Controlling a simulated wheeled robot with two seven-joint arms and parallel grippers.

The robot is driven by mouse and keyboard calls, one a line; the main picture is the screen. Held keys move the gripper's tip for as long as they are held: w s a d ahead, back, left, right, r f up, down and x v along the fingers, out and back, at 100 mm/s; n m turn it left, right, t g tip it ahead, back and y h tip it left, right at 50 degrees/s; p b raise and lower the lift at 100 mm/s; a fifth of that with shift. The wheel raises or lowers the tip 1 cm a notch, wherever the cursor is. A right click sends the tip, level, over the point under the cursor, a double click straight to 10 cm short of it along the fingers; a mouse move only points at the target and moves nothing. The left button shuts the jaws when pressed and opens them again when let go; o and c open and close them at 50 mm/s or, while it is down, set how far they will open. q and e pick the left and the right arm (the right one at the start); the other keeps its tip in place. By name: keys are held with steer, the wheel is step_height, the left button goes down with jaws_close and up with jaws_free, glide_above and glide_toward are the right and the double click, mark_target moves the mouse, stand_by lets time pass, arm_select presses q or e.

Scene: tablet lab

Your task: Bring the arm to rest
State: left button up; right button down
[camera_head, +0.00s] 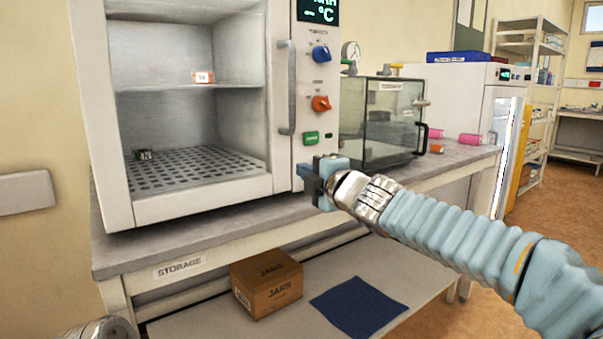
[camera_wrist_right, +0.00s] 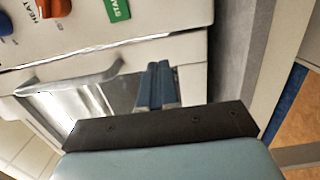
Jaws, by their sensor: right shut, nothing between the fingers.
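My right arm (camera_head: 440,232) reaches in from the right edge of the head view, stretched out over the bench front. My right gripper (camera_head: 322,182) is in front of the lower right corner of the heating cabinet, below its green start button (camera_head: 311,138). In the right wrist view, its two blue-grey fingers (camera_wrist_right: 157,86) lie side by side, shut with nothing between them. I cannot tell whether they touch the cabinet. My left gripper is not in view.
The white cabinet (camera_head: 117,204) shows its inside, with a small box (camera_head: 203,77) on the shelf. A glass-sided case (camera_head: 385,115) stands right of it on the bench (camera_head: 130,256). Below are a JARS carton (camera_head: 267,283) and a blue cloth (camera_head: 358,306). Floor is clear at right.

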steer(key=d+v, duration=0.1)
steer(key=v, duration=0.6)
step_height(320, 180, down, 41)
steer(key=m+g+h, duration=0.3)
steer(key=m+g, duration=0.4)
steer(key=m, duration=0.5)
steer(key=s+d+f+m+g+h, duration=0.1)
steer(key=s+d+f+m+g, duration=0.1)
steer(key=s+f+m, duration=0.5)
steer(key=s+d+f+g, duration=0.15)
steer(key=s+f, duration=0.35)
steer(key=f, duration=0.6)
steer(key=s+d+f+m+g, duration=0.1)
steer(key=s+f+m+g, duration=0.1)
steer(key=s, duration=0.5)
steer(key=s+f+m+g+h, duration=0.1)
steer(key=s+f+m+g, duration=0.1)
steer(key=s+f+m, duration=0.3)
steer(key=s+f, duration=0.2)
steer(key=s, duration=0.1)
steer(key=shift+s+d, duration=0.2)
steer(key=shift+d, duration=0.15)
